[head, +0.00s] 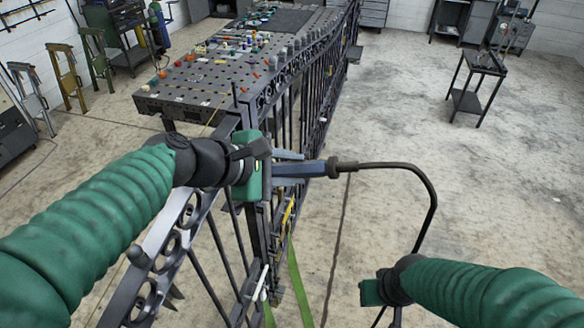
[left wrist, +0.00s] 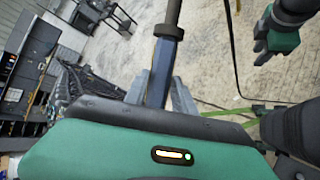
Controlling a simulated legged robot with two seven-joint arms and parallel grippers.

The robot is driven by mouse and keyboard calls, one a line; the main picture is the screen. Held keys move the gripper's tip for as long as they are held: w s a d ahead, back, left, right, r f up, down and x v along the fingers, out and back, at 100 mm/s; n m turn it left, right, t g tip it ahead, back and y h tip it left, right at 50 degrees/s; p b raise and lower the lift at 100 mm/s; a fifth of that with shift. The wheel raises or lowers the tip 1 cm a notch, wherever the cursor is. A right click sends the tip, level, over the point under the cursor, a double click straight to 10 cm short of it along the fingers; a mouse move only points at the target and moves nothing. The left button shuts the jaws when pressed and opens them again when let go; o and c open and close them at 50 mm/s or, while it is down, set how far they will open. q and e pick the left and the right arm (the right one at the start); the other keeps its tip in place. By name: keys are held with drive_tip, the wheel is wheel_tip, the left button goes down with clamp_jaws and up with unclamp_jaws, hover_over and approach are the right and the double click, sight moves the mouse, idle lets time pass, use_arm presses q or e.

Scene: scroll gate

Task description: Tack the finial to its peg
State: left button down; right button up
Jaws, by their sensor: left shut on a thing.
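My left gripper (head: 290,166) is shut on the blue handle of a torch-like tool (head: 312,169), above the dark iron gate. A black cable leaves the handle's right end and curves down toward my right arm. In the left wrist view the blue handle (left wrist: 162,72) lies between the grey fingers (left wrist: 160,92). My right gripper (head: 372,292) is low at the right, apart from the gate; its fingers do not show clearly. It also shows in the left wrist view (left wrist: 276,38). The gate (head: 300,100) has bars and rings. I cannot pick out the finial or its peg.
A perforated steel table (head: 200,90) with several small coloured parts stands behind the gate. A green strap (head: 298,282) hangs near the gate's front. Folding stands (head: 65,75) are at the left. A small dark table (head: 476,80) stands at the right. The floor between is clear.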

use_arm(q)
drive_tip(key=shift+w+r, duration=0.1)
drive_tip(key=shift+w, duration=0.05)
drive_tip(key=shift+p+v, duration=0.3)
drive_tip(key=shift+v, duration=0.55)
drive_tip(key=shift+w, duration=0.1)
drive_tip(key=shift+d, duration=0.1)
